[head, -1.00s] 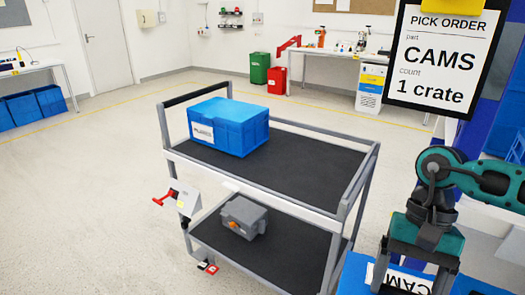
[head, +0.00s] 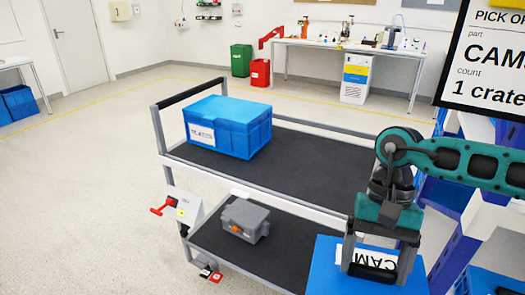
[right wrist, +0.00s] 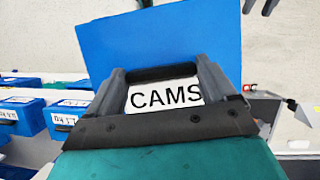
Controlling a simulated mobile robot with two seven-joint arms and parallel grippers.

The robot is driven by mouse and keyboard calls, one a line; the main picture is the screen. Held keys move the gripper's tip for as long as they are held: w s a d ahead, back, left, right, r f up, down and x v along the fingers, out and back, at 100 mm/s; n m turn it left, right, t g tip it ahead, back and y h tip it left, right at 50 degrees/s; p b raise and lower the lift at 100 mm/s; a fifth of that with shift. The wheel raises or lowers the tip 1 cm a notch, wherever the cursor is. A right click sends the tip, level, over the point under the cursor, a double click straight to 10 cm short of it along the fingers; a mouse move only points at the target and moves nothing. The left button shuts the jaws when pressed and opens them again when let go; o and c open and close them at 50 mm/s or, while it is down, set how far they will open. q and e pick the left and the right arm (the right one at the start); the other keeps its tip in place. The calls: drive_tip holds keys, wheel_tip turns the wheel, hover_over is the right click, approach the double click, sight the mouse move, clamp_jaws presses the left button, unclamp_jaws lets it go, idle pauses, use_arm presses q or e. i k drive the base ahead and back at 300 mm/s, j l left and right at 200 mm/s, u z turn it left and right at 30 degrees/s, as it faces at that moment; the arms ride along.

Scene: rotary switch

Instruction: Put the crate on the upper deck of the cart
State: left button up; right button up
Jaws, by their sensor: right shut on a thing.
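The held crate (head: 320,262) is blue with a white CAMS label; it also shows large in the right wrist view (right wrist: 165,45). My left gripper is not in view.
A grey box (head: 246,220) lies on the cart's lower deck (head: 215,240). The upper deck's middle and right are bare. A pick order sign (head: 488,60) hangs at right, above a blue-framed rack (head: 455,245). Several blue crates (right wrist: 70,115) stand left in the right wrist view.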

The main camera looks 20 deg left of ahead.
sight(320, 172)
drive_tip(key=i+j, duration=0.15)
drive_tip(key=j, duration=0.25)
drive_tip(key=i+j+u, duration=0.1)
drive_tip(key=j, duration=0.25)
drive_tip(key=i+j, duration=0.2)
drive_tip(key=j, duration=0.2)
drive_tip(key=i+j+u, duration=0.1)
drive_tip(key=j, duration=0.25)
drive_tip(key=i+j, duration=0.25)
drive_tip(key=j, duration=0.1)
